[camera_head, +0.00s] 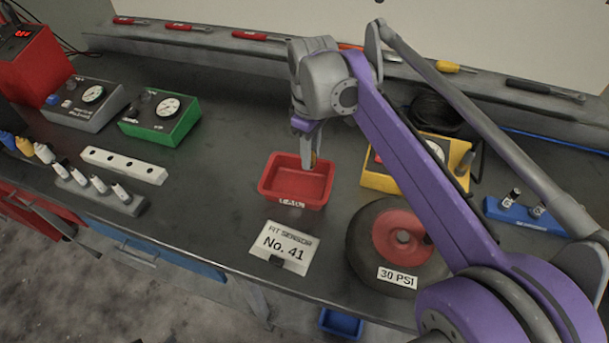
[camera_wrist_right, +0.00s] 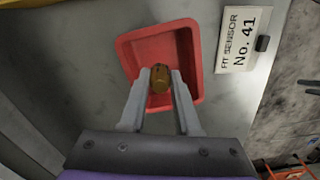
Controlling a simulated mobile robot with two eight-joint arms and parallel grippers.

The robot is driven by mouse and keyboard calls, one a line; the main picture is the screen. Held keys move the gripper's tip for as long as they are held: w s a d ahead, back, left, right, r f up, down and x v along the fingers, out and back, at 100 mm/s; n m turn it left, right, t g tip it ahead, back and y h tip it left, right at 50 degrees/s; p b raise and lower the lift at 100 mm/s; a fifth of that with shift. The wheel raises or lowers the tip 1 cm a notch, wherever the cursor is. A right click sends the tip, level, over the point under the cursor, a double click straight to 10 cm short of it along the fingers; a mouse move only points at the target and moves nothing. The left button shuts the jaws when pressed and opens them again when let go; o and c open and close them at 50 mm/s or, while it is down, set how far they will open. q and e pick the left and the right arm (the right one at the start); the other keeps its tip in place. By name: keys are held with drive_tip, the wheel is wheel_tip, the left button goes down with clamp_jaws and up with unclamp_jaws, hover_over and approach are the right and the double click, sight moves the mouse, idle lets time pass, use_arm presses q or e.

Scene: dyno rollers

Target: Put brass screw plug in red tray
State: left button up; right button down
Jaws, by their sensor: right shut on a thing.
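The red tray (camera_head: 280,190) sits on the dark bench near the middle of the head view. It also shows in the right wrist view (camera_wrist_right: 190,40). My right gripper (camera_head: 309,155) points down over the tray's back right part. Its two fingers are shut on the brass screw plug (camera_wrist_right: 160,78), which appears over the tray's inside in the wrist view. In the head view only a small bit of the plug shows at the fingertips. I cannot tell how far the plug is above the tray floor. My left gripper is not in view.
A white "No. 41" card (camera_head: 284,246) stands in front of the tray. A wheel (camera_head: 373,271) with a "30 PSI" label lies to its right. A yellow gauge box (camera_head: 376,181) is close on the right, a green one (camera_head: 160,121) at left.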

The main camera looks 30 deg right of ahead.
wheel_tip(320, 180, down, 3)
drive_tip(key=shift+s+a+f, duration=0.1)
drive_tip(key=shift+s, duration=0.05)
drive_tip(key=shift+f+b, duration=0.35)
drive_tip(key=shift+f, duration=1.9)
drive_tip(key=shift+f, duration=0.1)
drive_tip(key=c, duration=0.6)
unclamp_jaws()
wheel_tip(320, 180, up, 12)
drive_tip(key=shift+r+p, duration=0.15)
drive_tip(key=shift+p, duration=0.55)
